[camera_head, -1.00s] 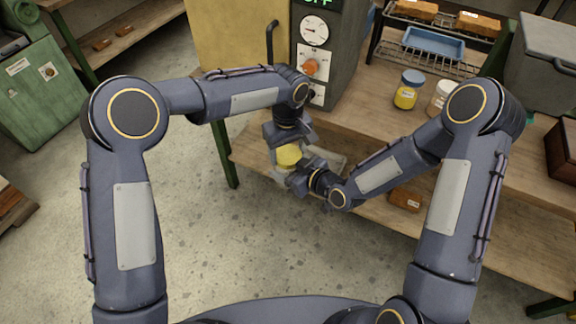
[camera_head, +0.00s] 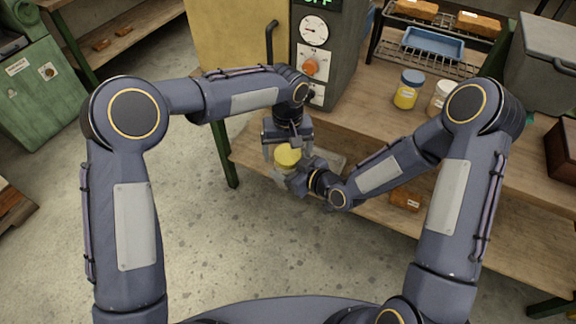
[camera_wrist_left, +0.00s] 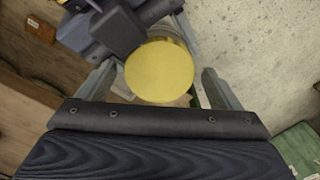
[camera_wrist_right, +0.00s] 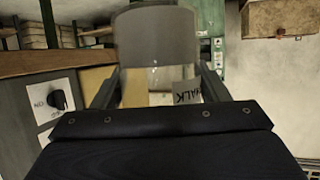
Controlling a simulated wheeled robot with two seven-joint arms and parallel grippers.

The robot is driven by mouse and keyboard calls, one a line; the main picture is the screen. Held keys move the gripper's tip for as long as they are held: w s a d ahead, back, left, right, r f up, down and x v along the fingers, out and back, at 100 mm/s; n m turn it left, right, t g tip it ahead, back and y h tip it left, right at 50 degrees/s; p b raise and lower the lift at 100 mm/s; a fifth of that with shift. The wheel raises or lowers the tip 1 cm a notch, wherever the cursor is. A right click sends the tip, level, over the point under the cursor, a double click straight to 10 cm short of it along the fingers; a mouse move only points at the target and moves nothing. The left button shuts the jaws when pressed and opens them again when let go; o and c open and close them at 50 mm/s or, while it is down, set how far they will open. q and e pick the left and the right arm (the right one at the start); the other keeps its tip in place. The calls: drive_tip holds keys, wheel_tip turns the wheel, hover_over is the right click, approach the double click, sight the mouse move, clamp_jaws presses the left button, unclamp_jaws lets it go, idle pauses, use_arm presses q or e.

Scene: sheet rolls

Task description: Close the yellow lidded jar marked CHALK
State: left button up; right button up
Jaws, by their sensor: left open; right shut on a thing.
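The jar marked CHALK (camera_head: 281,172) is clear-walled with a yellow lid (camera_head: 288,156) on top. Its CHALK label (camera_wrist_right: 187,91) shows sideways in the right wrist view. My right gripper (camera_head: 293,178) is shut on the jar's body from the side and holds it in front of the workbench. My left gripper (camera_head: 287,150) is above the jar, open, with a finger on each side of the lid. In the left wrist view the round lid (camera_wrist_left: 160,70) lies between the open fingers, with gaps on both sides. How tightly the lid sits is hidden.
A blue-lidded jar (camera_head: 408,92) and a pale-lidded jar (camera_head: 440,97) stand on the workbench (camera_head: 365,130). A grey cabinet with a gauge and knob (camera_head: 322,60) stands behind my left gripper. A blue tray (camera_head: 432,44) lies on a rack. Floor (camera_head: 240,240) is clear.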

use_arm(q)
drive_tip(key=shift+r, duration=2.25)
drive_tip(key=shift+c, duration=0.4)
drive_tip(key=shift+r+n, duration=0.55)
drive_tip(key=shift+n, duration=0.45)
wheel_tip(320, 180, up, 2)
drive_tip(key=n, duration=0.4)
drive_tip(key=shift+r+n, duration=0.2)
drive_tip(key=shift+n, duration=0.2)
drive_tip(key=shift+f, duration=4.05)
